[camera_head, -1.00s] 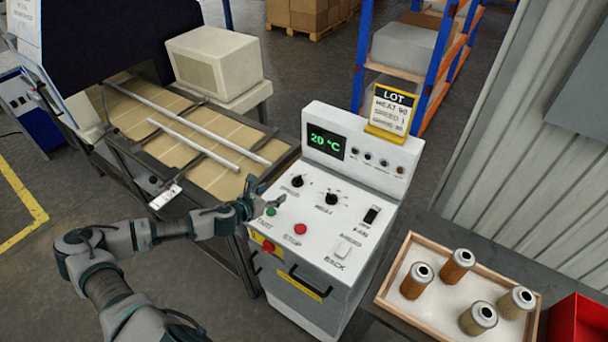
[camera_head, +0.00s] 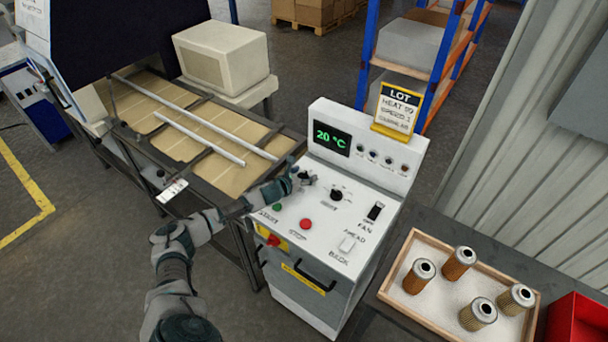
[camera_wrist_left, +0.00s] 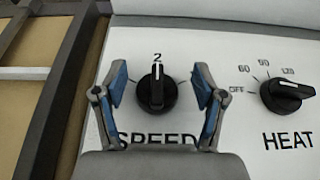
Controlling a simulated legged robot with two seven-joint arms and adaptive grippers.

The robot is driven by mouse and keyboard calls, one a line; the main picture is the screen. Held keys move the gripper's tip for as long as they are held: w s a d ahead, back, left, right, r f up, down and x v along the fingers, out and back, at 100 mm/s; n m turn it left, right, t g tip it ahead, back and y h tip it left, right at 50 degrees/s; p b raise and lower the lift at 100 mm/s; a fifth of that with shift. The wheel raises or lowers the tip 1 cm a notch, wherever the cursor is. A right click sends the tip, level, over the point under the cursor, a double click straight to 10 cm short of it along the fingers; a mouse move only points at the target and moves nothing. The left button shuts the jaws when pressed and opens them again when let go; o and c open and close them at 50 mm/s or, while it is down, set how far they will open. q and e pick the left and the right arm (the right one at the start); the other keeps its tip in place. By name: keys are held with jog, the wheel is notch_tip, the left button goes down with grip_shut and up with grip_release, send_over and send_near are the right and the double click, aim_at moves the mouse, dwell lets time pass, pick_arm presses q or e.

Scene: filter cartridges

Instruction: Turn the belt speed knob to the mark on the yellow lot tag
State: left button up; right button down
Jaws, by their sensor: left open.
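The black belt speed knob (camera_wrist_left: 158,93) stands in the left wrist view above the word SPEED, its white pointer line up toward the mark 2. My left gripper (camera_wrist_left: 160,82) is open, with one blue-padded finger on each side of the knob and a gap to it on both sides. In the head view my left gripper (camera_head: 303,178) is over the knob and mostly hides it. The yellow lot tag (camera_head: 397,108) stands on top of the console (camera_head: 325,215); it reads LOT, HEAT 90, SPEED 1, and a blurred third line. My right gripper is not in view.
The heat knob (camera_wrist_left: 287,95) sits right of the speed knob. A green button (camera_head: 277,207), a red stop button (camera_head: 306,224), a fan switch (camera_head: 375,211) and a white rocker (camera_head: 347,243) share the panel. A tray (camera_head: 387,283) of filter cartridges stands at right.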

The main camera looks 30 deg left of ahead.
pick_arm(q)
jog(key=shift+a+f, duration=0.15)
jog(key=shift+a, duration=0.25)
jog(key=shift+c, duration=0.8)
jog(key=shift+d, duration=0.2)
jog(key=c, duration=1)
jog(key=shift+d, duration=0.1)
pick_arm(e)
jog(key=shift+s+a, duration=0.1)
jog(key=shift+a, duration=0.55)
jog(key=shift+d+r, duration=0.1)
